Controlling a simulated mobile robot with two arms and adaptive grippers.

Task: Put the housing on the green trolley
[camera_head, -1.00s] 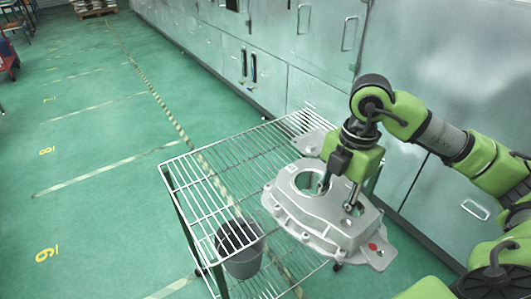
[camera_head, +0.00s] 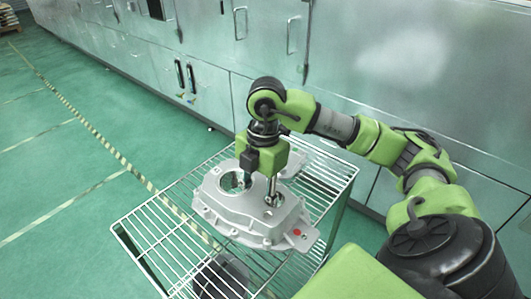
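The housing (camera_head: 225,212) is a pale grey casting with a large round opening, a smaller hole and a red dot on its near right lug. The fingertips are hidden inside the casting. My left gripper is not in view.
A dark bucket (camera_head: 222,277) shows through the wires below the trolley top. Metal cabinets (camera_head: 390,80) stand close behind the trolley. The green floor (camera_head: 60,190) to the left is open, with striped tape lines.

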